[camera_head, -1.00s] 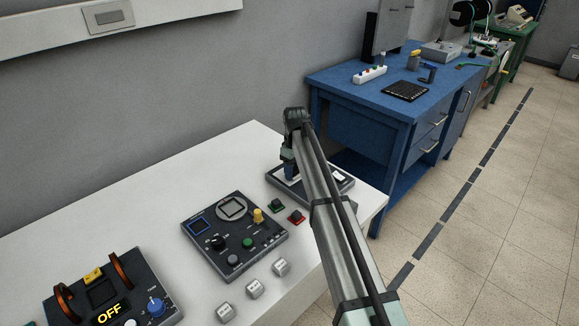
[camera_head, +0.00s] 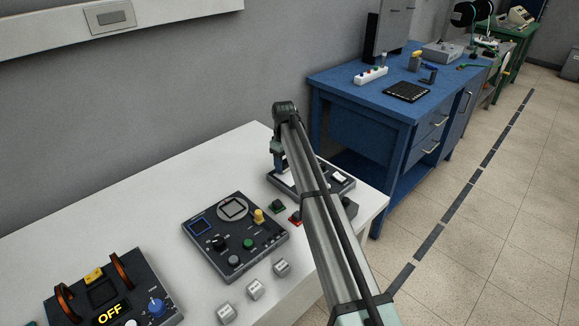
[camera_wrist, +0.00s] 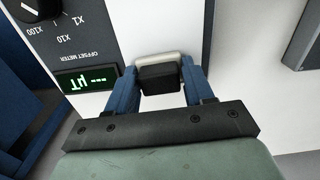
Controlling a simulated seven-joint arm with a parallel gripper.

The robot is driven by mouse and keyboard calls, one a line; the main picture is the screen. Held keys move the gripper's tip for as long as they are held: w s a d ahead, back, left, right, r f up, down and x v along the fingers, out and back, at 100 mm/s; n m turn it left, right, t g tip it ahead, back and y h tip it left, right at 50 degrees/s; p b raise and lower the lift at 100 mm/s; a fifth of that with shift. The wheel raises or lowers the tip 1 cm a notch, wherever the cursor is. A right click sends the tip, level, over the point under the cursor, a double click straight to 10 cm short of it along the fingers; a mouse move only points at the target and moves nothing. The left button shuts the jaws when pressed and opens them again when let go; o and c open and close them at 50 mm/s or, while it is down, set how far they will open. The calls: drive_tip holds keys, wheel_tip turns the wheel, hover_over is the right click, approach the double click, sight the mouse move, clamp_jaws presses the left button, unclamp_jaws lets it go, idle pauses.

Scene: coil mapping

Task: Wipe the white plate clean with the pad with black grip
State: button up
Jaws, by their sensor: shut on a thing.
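My gripper (camera_wrist: 158,88) is shut on the black grip (camera_wrist: 160,80) of the pad, with one blue finger on each side. The pale pad (camera_wrist: 158,58) shows just beyond the grip, over the white plate (camera_wrist: 165,25). Whether the pad touches the plate is hard to tell. The plate is part of a dark-framed offset meter, next to its dial and green display. In the head view, my gripper (camera_head: 279,163) is over the left part of this meter, and the pad is not clearly visible.
The offset meter (camera_head: 318,187) lies near the right end of the white table (camera_head: 130,210). A dark control panel (camera_head: 235,235), red and green pieces and several grey cubes (camera_head: 255,289) lie left and in front. A blue workbench (camera_head: 350,95) stands behind right.

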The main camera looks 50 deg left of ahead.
drive_tip(key=shift+d+r, duration=0.1)
drive_tip(key=shift+r, duration=3.95)
